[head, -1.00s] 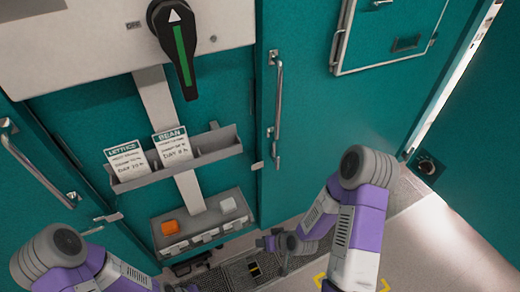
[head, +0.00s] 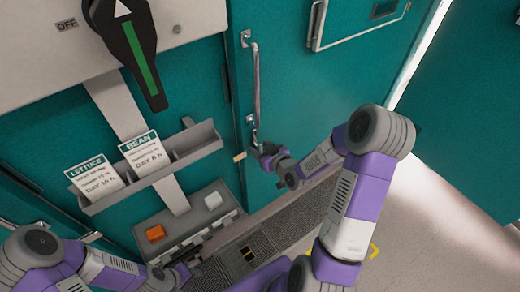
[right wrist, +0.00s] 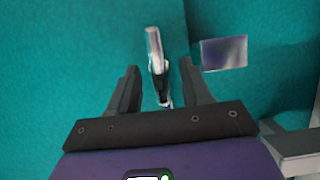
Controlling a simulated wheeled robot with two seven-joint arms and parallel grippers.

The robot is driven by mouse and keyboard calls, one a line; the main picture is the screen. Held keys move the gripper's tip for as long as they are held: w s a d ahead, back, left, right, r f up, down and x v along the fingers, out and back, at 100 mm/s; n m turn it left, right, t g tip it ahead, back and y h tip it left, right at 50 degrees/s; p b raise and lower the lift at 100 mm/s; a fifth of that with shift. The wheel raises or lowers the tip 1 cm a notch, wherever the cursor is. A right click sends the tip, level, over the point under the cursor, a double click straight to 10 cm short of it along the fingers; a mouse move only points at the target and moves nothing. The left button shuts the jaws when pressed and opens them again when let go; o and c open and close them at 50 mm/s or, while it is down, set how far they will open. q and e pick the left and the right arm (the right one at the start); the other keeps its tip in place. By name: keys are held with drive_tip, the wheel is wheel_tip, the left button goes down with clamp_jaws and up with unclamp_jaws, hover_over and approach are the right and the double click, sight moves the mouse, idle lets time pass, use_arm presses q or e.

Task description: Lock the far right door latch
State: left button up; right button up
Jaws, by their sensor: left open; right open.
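The teal door (head: 310,95) right of the control column carries a vertical metal handle (head: 256,85). A small pale latch tab (head: 240,157) sits at the door's left edge, below the handle. My right gripper (head: 257,150) is at the handle's lower end, just right of the tab. In the right wrist view, the open jaws (right wrist: 160,75) have the handle's end (right wrist: 154,48) between them in the picture; contact is unclear. A shiny metal plate (right wrist: 223,53), perhaps the latch, shows right of the right finger. My left gripper (head: 190,270) is low, by the grated floor, open.
A grey panel with a black-green rotary switch (head: 135,50) is at upper left. Below are a card rack (head: 155,175) and a box with an orange button (head: 155,233) and a white button (head: 213,200). Another teal door (head: 470,130) stands at right. Floor at lower right is clear.

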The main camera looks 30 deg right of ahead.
drive_tip(key=shift+w+a+f, duration=0.1)
drive_tip(key=shift+w+f, duration=0.05)
drive_tip(key=shift+w, duration=0.25)
clamp_jaws()
